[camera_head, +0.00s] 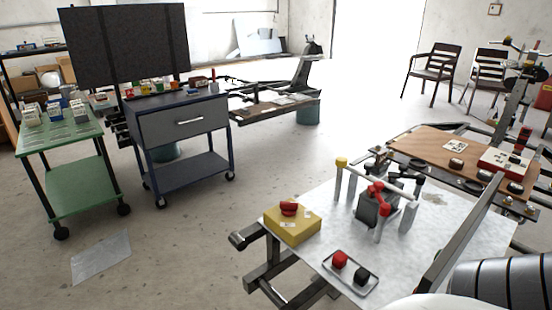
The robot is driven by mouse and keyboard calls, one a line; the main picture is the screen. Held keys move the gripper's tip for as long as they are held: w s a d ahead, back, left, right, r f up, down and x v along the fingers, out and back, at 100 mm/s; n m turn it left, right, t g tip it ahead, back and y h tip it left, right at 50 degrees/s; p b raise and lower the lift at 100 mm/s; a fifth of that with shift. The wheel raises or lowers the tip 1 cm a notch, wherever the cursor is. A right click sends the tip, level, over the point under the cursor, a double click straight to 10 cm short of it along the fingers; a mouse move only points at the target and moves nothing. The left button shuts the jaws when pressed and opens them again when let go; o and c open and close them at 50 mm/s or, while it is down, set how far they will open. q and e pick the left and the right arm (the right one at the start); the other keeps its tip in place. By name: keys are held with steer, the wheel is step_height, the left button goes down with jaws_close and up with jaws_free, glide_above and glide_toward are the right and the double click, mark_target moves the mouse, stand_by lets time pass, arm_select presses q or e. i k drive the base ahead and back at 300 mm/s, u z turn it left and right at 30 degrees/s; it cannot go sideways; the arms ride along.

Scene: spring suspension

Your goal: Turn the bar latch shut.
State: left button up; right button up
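On the pale metal-topped table (312,255) stands a fixture of grey upright posts around a dark grey block (367,208). One post has a yellow knob (341,162). A red handle (379,188) crosses the top near the block, and black-ended bars show behind it. I cannot tell which of these parts is the bar latch or how far it is turned. Neither of my grippers shows.
A yellow box (291,231) with a red piece on top and a tray (335,284) with red and black pieces stand at the table's front left. A long grey bar (462,235) slants across the right. A brown board (430,145) lies behind.

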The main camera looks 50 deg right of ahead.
mark_target(340, 163)
steer(key=u, duration=0.35)
steer(key=i, duration=0.8)
steer(key=z, duration=1.85)
